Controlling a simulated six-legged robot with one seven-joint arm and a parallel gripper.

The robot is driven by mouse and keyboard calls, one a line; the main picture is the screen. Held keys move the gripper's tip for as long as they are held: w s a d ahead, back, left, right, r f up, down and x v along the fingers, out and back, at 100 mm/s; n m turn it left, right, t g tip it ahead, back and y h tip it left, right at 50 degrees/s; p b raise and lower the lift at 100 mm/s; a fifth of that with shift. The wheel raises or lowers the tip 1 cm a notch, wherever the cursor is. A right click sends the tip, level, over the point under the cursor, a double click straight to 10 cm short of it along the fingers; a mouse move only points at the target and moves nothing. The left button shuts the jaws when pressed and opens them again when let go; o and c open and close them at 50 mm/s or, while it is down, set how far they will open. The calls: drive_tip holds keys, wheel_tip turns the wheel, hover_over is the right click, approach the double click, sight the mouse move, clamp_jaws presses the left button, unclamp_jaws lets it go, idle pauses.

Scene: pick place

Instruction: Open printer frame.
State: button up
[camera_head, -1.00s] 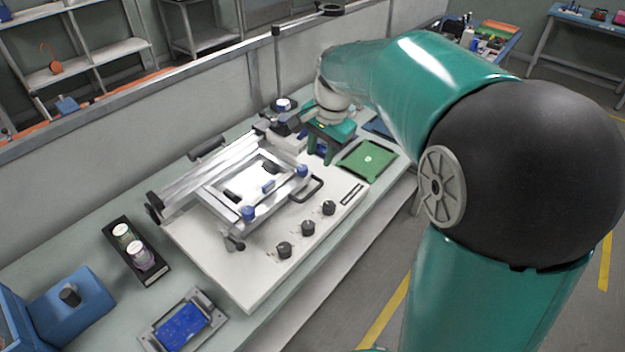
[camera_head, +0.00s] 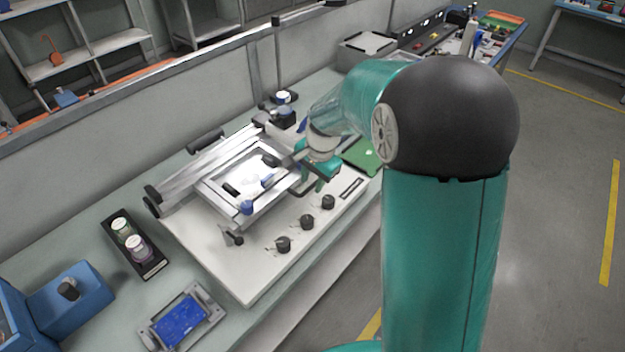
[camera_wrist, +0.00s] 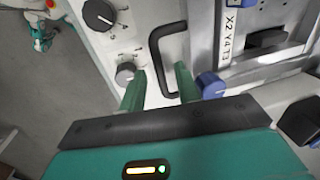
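The printer frame (camera_head: 213,196) is a silver, flat frame lying down on the white printer base (camera_head: 200,262). A black U-shaped handle (camera_wrist: 160,62) sticks out from its front edge in the wrist view. My gripper (camera_head: 318,184) is at the right end of the frame, beside the handle, whose far part it covers in the head view. In the wrist view my gripper's two green fingers (camera_wrist: 160,80) are apart, with the handle's near end in the gap between them. I cannot tell whether they touch it.
Black knobs (camera_head: 307,228) stand along the base's front edge. A blue knob (camera_wrist: 210,85) is just right of my fingers. A green board (camera_head: 362,156) lies behind my gripper. A black holder with jars (camera_head: 135,246) and a blue board in a fixture (camera_head: 181,321) sit on the left.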

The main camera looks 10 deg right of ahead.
drive_tip(key=shift+f, duration=0.3)
clamp_jaws()
drive_tip(key=shift+w+r, duration=0.1)
drive_tip(key=shift+r, duration=0.05)
